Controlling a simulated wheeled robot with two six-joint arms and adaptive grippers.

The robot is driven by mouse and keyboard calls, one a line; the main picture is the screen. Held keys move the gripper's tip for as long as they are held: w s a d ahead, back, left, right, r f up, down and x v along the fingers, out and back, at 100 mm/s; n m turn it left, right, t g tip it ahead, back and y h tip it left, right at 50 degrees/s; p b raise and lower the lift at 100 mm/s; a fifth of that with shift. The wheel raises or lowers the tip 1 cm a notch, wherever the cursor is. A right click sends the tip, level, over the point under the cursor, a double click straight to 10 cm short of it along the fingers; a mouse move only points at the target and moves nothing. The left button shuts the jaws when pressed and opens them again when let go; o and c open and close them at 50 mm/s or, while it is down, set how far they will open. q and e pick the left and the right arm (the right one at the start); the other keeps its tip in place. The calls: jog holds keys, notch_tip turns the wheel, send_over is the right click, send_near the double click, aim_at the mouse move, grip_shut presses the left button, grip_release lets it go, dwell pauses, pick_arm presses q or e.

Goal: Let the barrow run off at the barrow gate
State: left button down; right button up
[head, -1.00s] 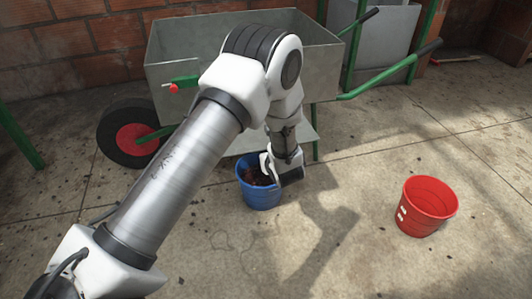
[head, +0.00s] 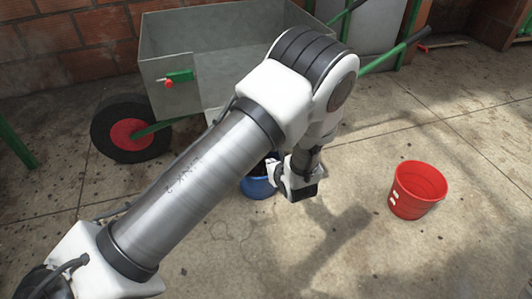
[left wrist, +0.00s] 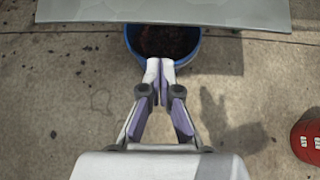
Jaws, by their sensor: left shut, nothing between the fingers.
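The grey metal barrow (head: 185,40) stands at the back with a black wheel that has a red hub (head: 131,134) and green handles. The barrow gate is the small green latch with a red knob (head: 177,79) on its front side. A blue bucket (head: 258,187) stands on the floor below the barrow, partly hidden by my arm. It also shows in the left wrist view (left wrist: 196,58) with dark reddish stuff inside, partly under a grey metal edge (left wrist: 230,12). My left gripper (left wrist: 160,62) is shut and empty, at the near rim of the bucket in that view. My right gripper is out of view.
A red bucket (head: 417,190) stands to the right on the concrete floor. A brick wall (head: 60,50) closes the back left. A green post (head: 17,146) stands at the left edge. The floor in front is clear.

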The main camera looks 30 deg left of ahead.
pick_arm(q)
jog(key=shift+s+d+r, duration=0.25)
jog(key=shift+s+d, duration=0.1)
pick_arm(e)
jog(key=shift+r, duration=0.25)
